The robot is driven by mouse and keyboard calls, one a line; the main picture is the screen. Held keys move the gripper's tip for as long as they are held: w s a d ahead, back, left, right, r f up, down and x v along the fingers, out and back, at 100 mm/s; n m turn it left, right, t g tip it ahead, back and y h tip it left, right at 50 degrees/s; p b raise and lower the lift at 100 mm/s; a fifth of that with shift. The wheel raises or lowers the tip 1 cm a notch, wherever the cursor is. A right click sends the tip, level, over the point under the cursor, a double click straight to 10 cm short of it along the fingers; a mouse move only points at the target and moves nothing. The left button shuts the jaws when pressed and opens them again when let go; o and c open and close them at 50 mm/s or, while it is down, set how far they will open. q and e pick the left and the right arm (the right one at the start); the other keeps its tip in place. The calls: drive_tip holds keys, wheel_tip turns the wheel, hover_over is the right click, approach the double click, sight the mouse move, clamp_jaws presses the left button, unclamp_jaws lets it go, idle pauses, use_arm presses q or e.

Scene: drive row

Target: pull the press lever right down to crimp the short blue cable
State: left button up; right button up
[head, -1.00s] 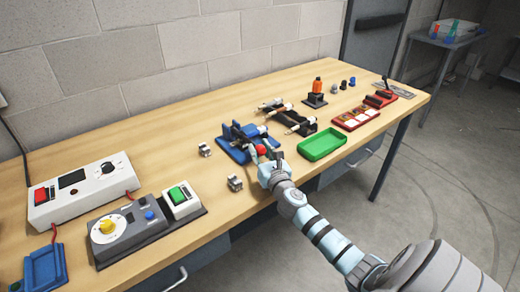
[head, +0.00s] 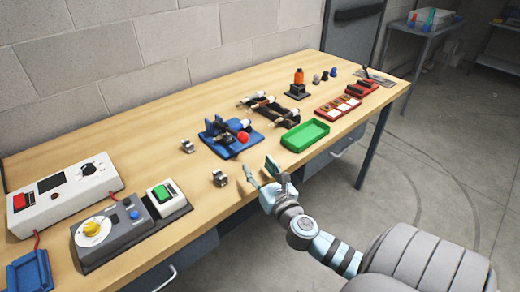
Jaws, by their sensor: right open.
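The blue press (head: 222,140) sits near the middle of the workbench. Its lever ends in a red knob (head: 243,137) on the front right side, low over the press's blue base. My right gripper (head: 272,172) is open and empty, in front of and below the knob and apart from it, near the bench's front edge. I cannot make out the short blue cable; it may be hidden in the press. My left gripper is not in view.
A green tray (head: 305,136) lies right of the press. Small metal clips (head: 220,178) stand to its left and front. A black rack (head: 270,108) is behind it. A grey control box (head: 113,225) and a white meter (head: 62,187) fill the left end.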

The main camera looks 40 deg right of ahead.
drive_tip(key=shift+s+a, duration=0.15)
drive_tip(key=shift+s, duration=0.25)
drive_tip(key=shift+c, duration=0.8)
drive_tip(key=shift+n+y, duration=0.5)
drive_tip(key=shift+n, duration=0.4)
drive_tip(key=r+p, duration=0.2)
drive_tip(key=d+r+p, duration=0.1)
drive_tip(key=r+p, duration=0.1)
drive_tip(key=p, duration=0.1)
drive_tip(key=r+p, duration=0.2)
drive_tip(key=shift+s+d+r, duration=0.3)
drive_tip(key=shift+s+r, duration=0.1)
drive_tip(key=c, duration=1)
drive_tip(key=r+m+p, duration=0.1)
drive_tip(key=r+p, duration=0.1)
drive_tip(key=r+m+y+p, duration=0.1)
drive_tip(key=shift+s+d+r+m+p, duration=0.2)
drive_tip(key=shift+d+m+p, duration=0.1)
drive_tip(key=shift+d+p, duration=0.1)
drive_tip(key=w+f+m+y, duration=0.1)
drive_tip(key=w+m, duration=0.4)
drive_tip(key=m, duration=0.9)
drive_tip(key=w+f+m+g+y+b, duration=0.1)
drive_tip(key=w+m, duration=0.4)
drive_tip(key=m, duration=1)
drive_tip(key=shift+w+d+f+y, duration=0.15)
drive_tip(key=shift+d+y, duration=0.25)
drive_tip(key=shift+d, duration=0.05)
